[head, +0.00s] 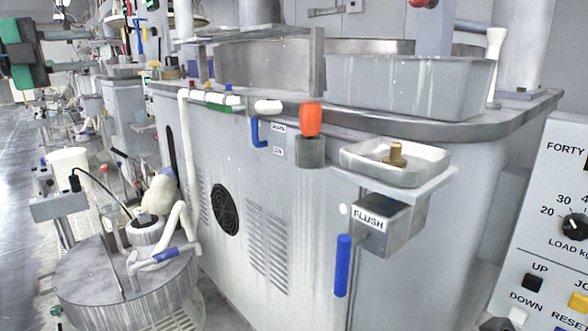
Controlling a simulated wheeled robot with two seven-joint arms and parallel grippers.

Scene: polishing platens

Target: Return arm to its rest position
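My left gripper (88,50) is at the upper left edge, with a green and black body. Its two dark fingers point right and stand apart, with nothing seen held between them. My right gripper is not in view. The task's arm cannot be singled out for certain. A white bent arm (181,222) with a blue sleeve (166,254) stands over a round grey platen (85,284) at lower left, far below my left gripper. The grey machine cabinet (225,150) fills the middle.
A FLUSH box (385,226) with a blue handle (343,265) juts from the cabinet under a white tray (362,157). A grey basin (405,83) sits on top. A control panel (566,180) stands at right. Open floor (22,210) runs along the left.

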